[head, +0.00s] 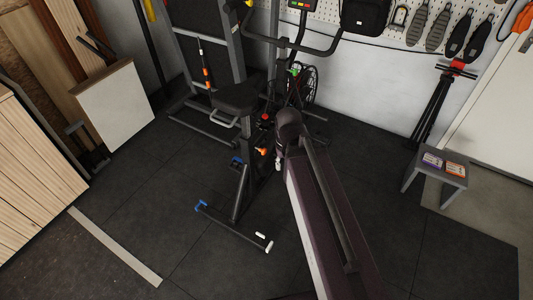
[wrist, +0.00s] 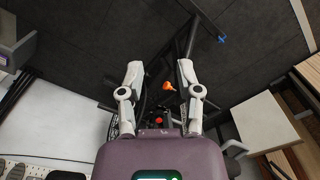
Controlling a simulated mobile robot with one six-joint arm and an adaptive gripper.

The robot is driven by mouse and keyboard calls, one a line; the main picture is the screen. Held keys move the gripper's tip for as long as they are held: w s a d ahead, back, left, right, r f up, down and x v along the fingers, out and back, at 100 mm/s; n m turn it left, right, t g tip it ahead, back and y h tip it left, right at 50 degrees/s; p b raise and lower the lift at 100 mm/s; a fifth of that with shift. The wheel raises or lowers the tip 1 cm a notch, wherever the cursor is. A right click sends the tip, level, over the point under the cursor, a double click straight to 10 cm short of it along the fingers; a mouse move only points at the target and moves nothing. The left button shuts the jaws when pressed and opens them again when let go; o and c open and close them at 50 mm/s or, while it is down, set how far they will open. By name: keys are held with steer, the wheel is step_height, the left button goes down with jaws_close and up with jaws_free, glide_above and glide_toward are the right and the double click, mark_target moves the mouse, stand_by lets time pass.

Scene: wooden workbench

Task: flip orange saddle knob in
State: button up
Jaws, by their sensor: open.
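The orange knob (head: 262,151) sits on the dark frame of the exercise bike, below the black saddle (head: 236,97), in the head view. In the wrist view the orange knob (wrist: 169,87) shows between my gripper's two fingers, nearer the right one. My gripper (wrist: 160,70) is open and empty, with its white fingers apart. I cannot tell from the wrist view how far the knob lies beyond the fingertips. In the head view my arm reaches up beside the bike, and my gripper is mostly hidden behind the arm's end.
The bike's foot bar (head: 233,228) lies on the dark floor. A grey stool (head: 436,168) with small packets stands at right. A black tripod (head: 437,112) leans near the wall. A white panel (head: 113,104) stands at left. The floor left of the bike is mostly clear.

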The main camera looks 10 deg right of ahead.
steer(key=shift+f, duration=0.1)
steer(key=c, duration=0.3)
steer(key=shift+w+a+f+b, duration=0.1)
steer(key=shift+w+f+b, duration=0.25)
steer(key=shift+f+b, duration=0.5)
jaws_close()
steer(key=w+f+m+t+y+b, duration=0.2)
steer(key=w+f+y+b, duration=0.3)
steer(key=f+b, duration=0.55)
steer(key=w+f+m+t+y+b, duration=0.1)
steer(key=w+f+t+y+b, duration=0.15)
steer(key=w+f+b, duration=0.8)
steer(key=w+d+f+m+t+y+b, duration=0.2)
steer(key=d+b, duration=0.4)
steer(key=b, duration=0.7)
steer(key=w+d+f+m+t+y+b, duration=0.2)
steer(key=w+d+f+t+y+b, duration=0.2)
steer(key=b, duration=0.9)
steer(key=shift+w+d+f+m, duration=0.4)
steer(key=shift+d+f, duration=0.55)
steer(key=shift+d, duration=0.3)
steer(key=shift+t, duration=0.25)
